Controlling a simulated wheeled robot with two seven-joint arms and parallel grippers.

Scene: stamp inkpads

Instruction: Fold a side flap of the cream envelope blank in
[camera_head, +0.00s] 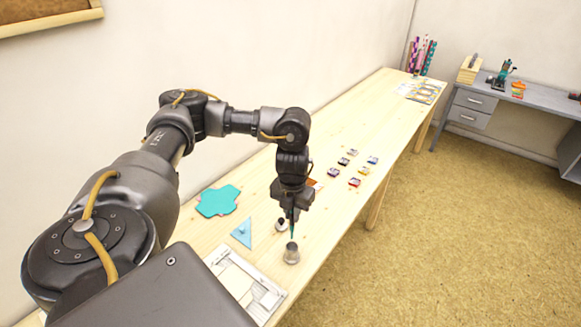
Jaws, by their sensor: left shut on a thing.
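My left gripper (292,217) points down over the table and is shut on a thin, dark teal stick-like thing (294,231). The stick's lower end is at the mouth of a small metallic pot (291,254); I cannot tell whether it is inside or just above. A pale cream flat piece (237,281), probably the cream envelope blank, lies on a whitish board (216,262) at the near end of the table. My own arm hides part of the board, and the flaps are too small to make out. My right gripper is not in view.
A teal envelope-shaped blank (218,201) and a blue triangle (241,232) lie on the wooden table (345,130). A small white-and-dark round thing (282,225) stands behind the pot. Several small inkpads (354,182) lie farther along. A grey desk (530,112) stands at right.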

